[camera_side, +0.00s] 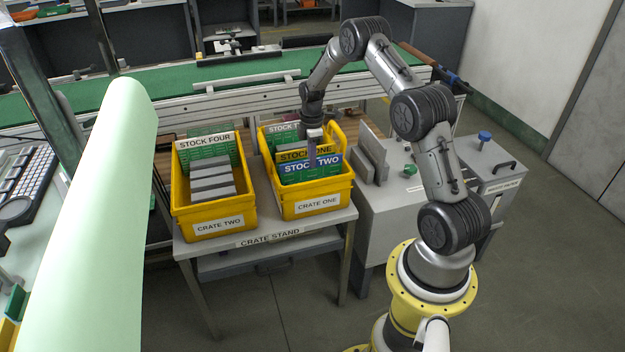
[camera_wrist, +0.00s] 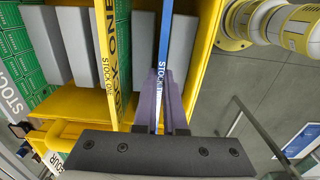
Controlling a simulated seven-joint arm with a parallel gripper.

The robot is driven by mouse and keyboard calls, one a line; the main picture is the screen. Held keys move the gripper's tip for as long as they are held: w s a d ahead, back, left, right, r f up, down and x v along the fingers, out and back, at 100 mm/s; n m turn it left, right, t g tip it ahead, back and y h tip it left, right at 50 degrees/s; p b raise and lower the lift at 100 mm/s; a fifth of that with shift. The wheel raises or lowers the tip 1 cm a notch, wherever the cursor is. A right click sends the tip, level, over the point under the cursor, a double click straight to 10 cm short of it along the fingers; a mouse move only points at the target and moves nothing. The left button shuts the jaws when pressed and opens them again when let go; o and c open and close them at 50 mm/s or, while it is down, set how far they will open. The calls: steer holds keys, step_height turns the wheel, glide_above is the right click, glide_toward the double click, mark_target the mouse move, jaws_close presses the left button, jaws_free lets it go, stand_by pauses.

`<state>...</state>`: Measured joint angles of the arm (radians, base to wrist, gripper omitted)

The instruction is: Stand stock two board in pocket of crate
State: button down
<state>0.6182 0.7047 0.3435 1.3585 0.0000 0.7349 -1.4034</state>
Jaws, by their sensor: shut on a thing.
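The stock two board (camera_side: 296,179), green with a blue label strip, stands upright at the front of the yellow crate one (camera_side: 290,208). In the wrist view its blue edge (camera_wrist: 165,35) runs between two grey dividers. My gripper (camera_side: 312,162) points down and is shut on this board; its fingers also show in the wrist view (camera_wrist: 162,105). The stock one board (camera_side: 292,155), with a yellow label, stands just behind it. The board's lower edge is hidden, so I cannot tell whether it touches the crate floor.
Another stock board (camera_side: 284,128) stands at the back of crate one. Crate two (camera_side: 182,215), left on the crate stand (camera_side: 228,246), holds the stock four board (camera_side: 205,143) and grey dividers. Grey plates (camera_side: 374,155) stand on a cabinet at right. A pale green roll (camera_side: 90,220) fills the left foreground.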

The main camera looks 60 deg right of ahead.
steer(key=shift+r, duration=0.1)
step_height(320, 180, up, 10)
stand_by(1.1)
step_height(320, 180, up, 8)
steer(key=w+m, duration=0.2)
steer(key=w+a+r, duration=0.2)
steer(key=w+a, duration=0.5)
steer(key=w, duration=0.3)
steer(key=w+a+f+n, duration=0.1)
steer(key=w+a+f, duration=0.2)
steer(key=w+a, duration=0.2)
steer(key=w+a+f+n, duration=0.1)
steer(key=w+a+f, duration=0.3)
steer(key=a, duration=0.6)
steer(key=shift+w, duration=0.45)
steer(key=shift+f, duration=0.15)
